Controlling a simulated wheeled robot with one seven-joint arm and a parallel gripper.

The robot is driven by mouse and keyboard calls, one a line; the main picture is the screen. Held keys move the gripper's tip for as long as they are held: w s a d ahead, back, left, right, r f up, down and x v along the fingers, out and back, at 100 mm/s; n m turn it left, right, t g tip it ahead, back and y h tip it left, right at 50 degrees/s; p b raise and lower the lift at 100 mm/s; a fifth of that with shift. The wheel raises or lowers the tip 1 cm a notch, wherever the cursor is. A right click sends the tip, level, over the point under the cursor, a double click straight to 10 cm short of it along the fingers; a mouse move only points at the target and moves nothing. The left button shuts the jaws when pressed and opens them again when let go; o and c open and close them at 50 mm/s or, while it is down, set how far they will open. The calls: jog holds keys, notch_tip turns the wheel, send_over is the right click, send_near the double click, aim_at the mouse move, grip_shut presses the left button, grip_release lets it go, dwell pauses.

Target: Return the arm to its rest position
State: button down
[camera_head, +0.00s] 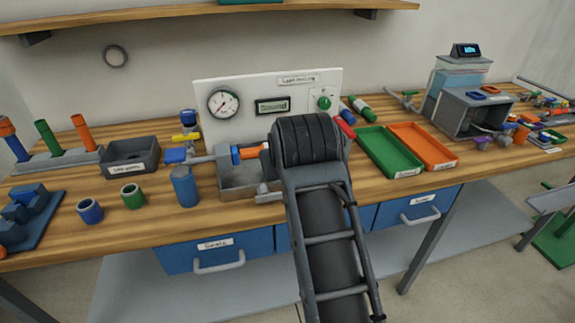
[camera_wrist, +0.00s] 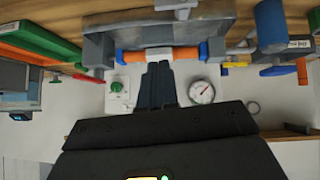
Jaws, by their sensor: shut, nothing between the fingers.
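My arm reaches from the bottom of the head view up over the workbench, and its dark rounded end covers the middle of the bench. My gripper (camera_wrist: 157,78) shows in the wrist view, which is upside down. Its dark fingers are together with nothing between them, and they point towards an orange and blue fitting (camera_wrist: 160,54) on a grey fixture (camera_wrist: 110,30). I cannot tell whether they touch it. In the head view the fingers are hidden behind my arm, and the fixture (camera_head: 236,182) is partly covered by it.
Behind the arm stands a white panel (camera_head: 235,78) with a gauge and a green knob. A green tray (camera_head: 388,152) and an orange tray (camera_head: 423,145) lie to the right. A blue cylinder (camera_head: 185,186) stands to the left. A shelf (camera_head: 150,14) runs above.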

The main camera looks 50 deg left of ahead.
jog(key=shift+v, duration=1.05)
